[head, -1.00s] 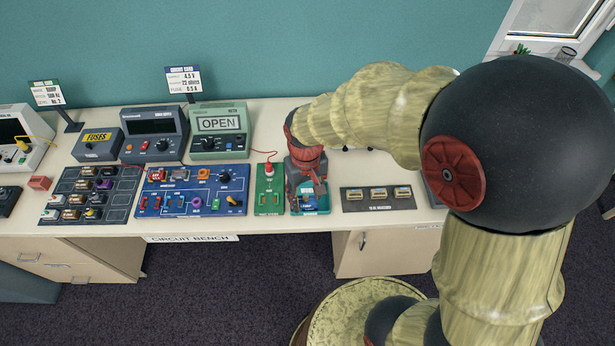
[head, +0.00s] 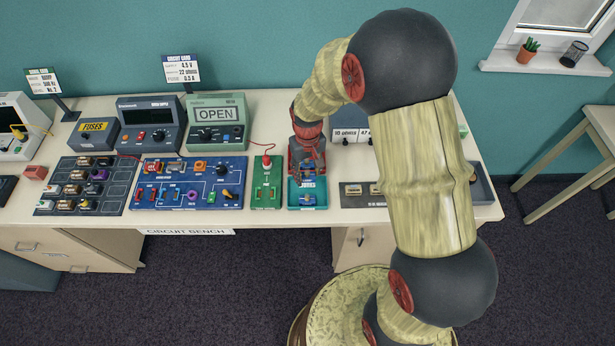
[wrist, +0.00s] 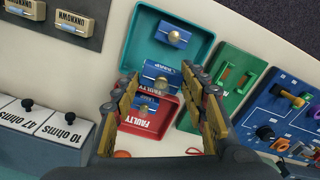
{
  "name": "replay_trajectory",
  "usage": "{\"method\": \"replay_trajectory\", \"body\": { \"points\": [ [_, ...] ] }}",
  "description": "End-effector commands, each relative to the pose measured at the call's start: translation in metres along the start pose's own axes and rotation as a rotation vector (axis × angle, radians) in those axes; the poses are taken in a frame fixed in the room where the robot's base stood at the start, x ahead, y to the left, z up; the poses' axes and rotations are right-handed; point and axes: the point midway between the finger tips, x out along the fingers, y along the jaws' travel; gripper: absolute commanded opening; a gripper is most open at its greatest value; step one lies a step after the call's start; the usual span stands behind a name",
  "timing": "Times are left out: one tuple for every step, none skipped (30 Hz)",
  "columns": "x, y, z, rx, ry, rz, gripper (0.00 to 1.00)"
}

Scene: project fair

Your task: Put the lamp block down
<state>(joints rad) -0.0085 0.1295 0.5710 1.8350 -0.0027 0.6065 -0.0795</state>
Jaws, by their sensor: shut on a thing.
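My gripper (head: 307,174) is low over the bench at the back edge of a teal tray (head: 307,207). Another blue block (wrist: 174,38) lies inside the teal tray (wrist: 205,48). I cannot tell whether the held block touches anything.
A green board (head: 266,193) with a red plug and lead stands left of the teal tray, then the blue circuit board (head: 190,185). A dark board of unknown parts (wrist: 65,15) and white resistor boxes (wrist: 45,118) are on the other side. Meters stand behind.

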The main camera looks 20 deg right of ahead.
Motion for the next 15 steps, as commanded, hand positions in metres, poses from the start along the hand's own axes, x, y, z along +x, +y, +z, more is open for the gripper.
{"method": "replay_trajectory", "body": {
  "points": [
    [0.004,0.002,-0.004,0.001,0.001,0.0,0.14],
    [0.005,0.002,-0.005,0.001,0.001,0.0,0.14],
    [0.007,0.002,-0.006,0.001,0.001,0.0,0.14],
    [0.008,0.003,-0.007,0.001,0.001,0.0,0.14],
    [0.009,0.003,-0.007,0.001,0.001,0.0,0.14],
    [0.011,0.004,-0.009,0.001,0.001,0.0,0.14],
    [0.013,0.004,-0.01,0.001,0.001,0.0,0.14],
    [0.015,0.005,-0.012,0.001,0.001,0.0,0.14],
    [0.02,0.005,-0.011,0.001,0.0,0.0,0.14],
    [0.025,0.005,-0.011,0.001,-0.002,0.0,0.14],
    [0.03,0.005,-0.011,0.001,-0.003,0.0,0.14],
    [0.036,0.005,-0.011,0.001,-0.002,0.0,0.14],
    [0.039,0.005,-0.011,0.0,-0.001,0.0,0.14],
    [0.042,0.005,-0.011,0.0,-0.001,0.0,0.14],
    [0.044,0.005,-0.011,0.0,0.0,0.0,0.14]
  ]
}}
